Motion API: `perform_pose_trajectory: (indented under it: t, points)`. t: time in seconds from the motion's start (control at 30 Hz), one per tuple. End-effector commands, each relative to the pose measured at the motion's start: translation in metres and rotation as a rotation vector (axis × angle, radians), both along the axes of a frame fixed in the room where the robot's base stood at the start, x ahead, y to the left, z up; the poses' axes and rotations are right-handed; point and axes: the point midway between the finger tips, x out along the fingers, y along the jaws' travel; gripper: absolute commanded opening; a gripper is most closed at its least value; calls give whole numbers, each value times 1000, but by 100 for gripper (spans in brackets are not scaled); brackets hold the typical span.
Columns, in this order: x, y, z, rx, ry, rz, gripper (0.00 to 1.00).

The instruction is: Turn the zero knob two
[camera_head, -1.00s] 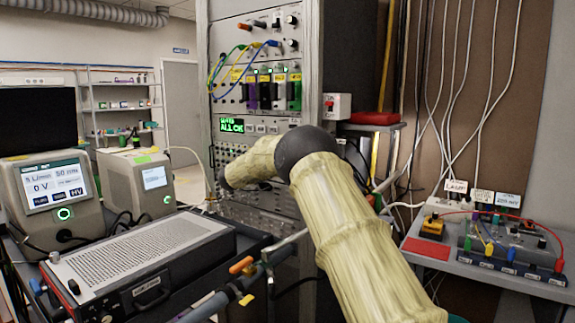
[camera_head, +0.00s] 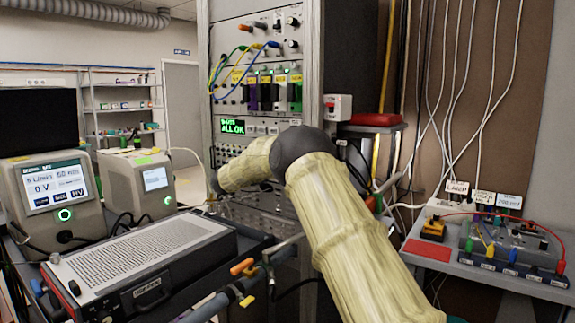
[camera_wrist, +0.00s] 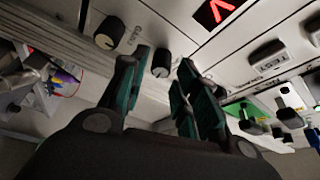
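Two dark round knobs with pale faces sit on a light panel in the wrist view. One knob (camera_wrist: 163,58) is between and just beyond the tips of my gripper (camera_wrist: 165,72), whose green-padded fingers are apart and empty. I cannot tell whether they touch it. The other knob (camera_wrist: 110,32) is up and left, outside the left finger. The lettering beside the knobs is too blurred to tell which is zero knob two. In the head view my arm reaches left across the equipment rack (camera_head: 312,60), and the gripper is too small and dark there to make out.
A red lit display (camera_wrist: 215,12) and several switches are on the panel at right in the wrist view. In the head view a black-sided instrument case (camera_head: 150,250) lies at lower left beside two grey instruments (camera_head: 80,185). A side bench (camera_head: 480,270) stands at right.

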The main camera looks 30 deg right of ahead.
Motion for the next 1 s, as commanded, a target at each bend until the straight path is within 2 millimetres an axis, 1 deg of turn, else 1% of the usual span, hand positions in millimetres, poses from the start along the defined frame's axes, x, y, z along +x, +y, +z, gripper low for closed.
perform_pose_trajectory:
  t: [0.03,0.1,0.3,0.5,0.7,1.0]
  points:
    - [1,11,-1,0,0,3,31]
    - [0,25,-3,0,1,3,31]
    - [0,60,-8,0,0,3,31]
    - [-1,83,-11,0,0,1,31]
    - [-1,91,-13,1,0,2,31]
    - [-1,92,-12,0,0,1,31]
